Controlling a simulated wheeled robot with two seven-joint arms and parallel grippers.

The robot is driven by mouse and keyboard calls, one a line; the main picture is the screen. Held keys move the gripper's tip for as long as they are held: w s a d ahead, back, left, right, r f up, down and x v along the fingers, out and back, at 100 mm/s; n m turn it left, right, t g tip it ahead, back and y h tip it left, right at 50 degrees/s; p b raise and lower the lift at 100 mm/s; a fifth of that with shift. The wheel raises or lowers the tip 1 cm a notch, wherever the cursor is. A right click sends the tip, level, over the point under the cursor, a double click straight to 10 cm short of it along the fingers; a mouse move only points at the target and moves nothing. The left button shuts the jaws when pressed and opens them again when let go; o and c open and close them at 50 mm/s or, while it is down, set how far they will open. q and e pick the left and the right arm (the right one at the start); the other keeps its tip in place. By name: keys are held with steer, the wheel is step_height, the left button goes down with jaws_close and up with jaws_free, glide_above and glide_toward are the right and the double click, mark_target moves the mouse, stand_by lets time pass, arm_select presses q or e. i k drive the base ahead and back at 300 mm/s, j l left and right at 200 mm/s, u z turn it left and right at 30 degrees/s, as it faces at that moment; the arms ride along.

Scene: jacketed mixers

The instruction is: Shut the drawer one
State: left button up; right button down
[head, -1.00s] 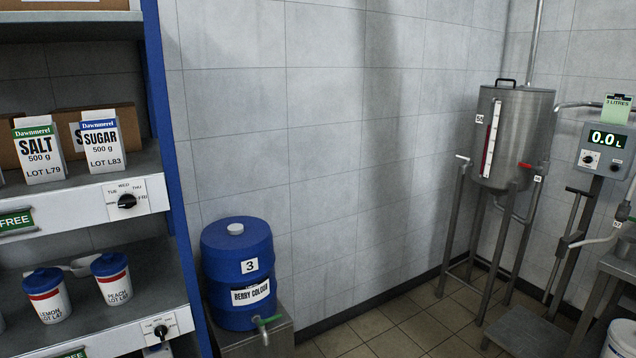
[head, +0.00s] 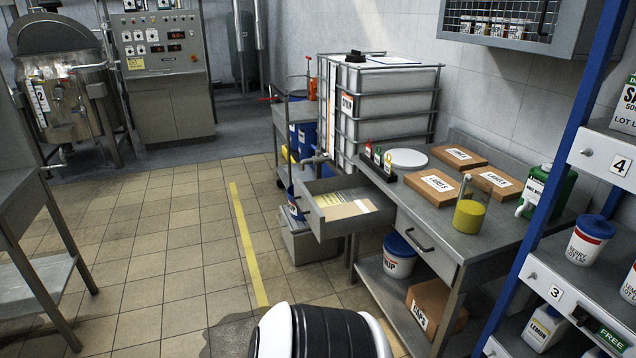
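A drawer (head: 343,212) under the left part of the grey bench (head: 441,216) stands pulled out toward the aisle. Papers and a brown envelope or card lie inside it. Its front panel, with a dark handle (head: 296,209), faces left. A second drawer (head: 425,243) to its right in the same bench is shut. No number shows on either drawer front. Neither gripper is in the head view. A white and black rounded part at the bottom middle looks like part of my own body.
On the bench are brown label boxes (head: 458,157), a white round plate (head: 407,159) and a yellow pot (head: 468,216). A bucket (head: 399,256) and a caps box (head: 436,306) sit below. A caged tank (head: 385,108) stands behind. The tiled floor (head: 170,240) left of the drawer is clear.

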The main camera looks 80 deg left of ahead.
mark_target(355, 186)
steer(key=u, duration=2.55)
